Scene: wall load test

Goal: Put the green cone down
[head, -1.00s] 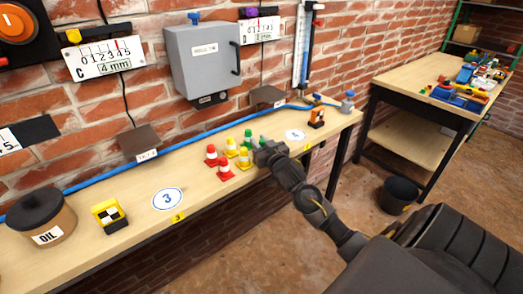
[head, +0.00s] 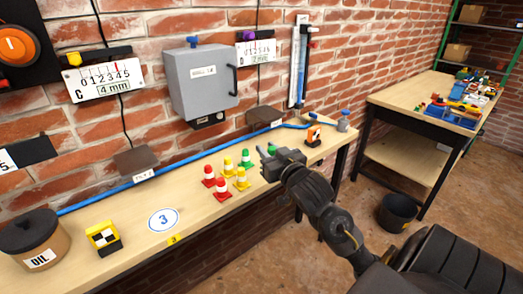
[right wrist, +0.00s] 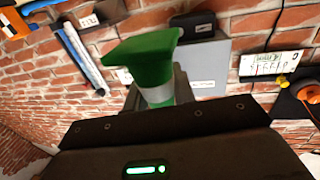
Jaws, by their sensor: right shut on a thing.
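My right gripper (head: 270,162) is over the bench, just right of the cone group. It is shut on a green cone (right wrist: 155,68) with a white band; its wide base points to the top of the upside-down-looking right wrist view. In the head view a bit of the held green cone (head: 272,149) shows behind the gripper, mostly hidden. Another green cone (head: 246,158) stands on the bench with yellow cones (head: 242,179) and red cones (head: 223,189). I cannot tell how far the held cone is above the bench. My left gripper is not in view.
The bench (head: 122,217) runs along the brick wall, with a blue hose (head: 185,165) at its back. An orange block (head: 313,135) stands right of my gripper. A round 3 marker (head: 163,220) lies on clear bench to the left. A grey box (head: 203,82) hangs above.

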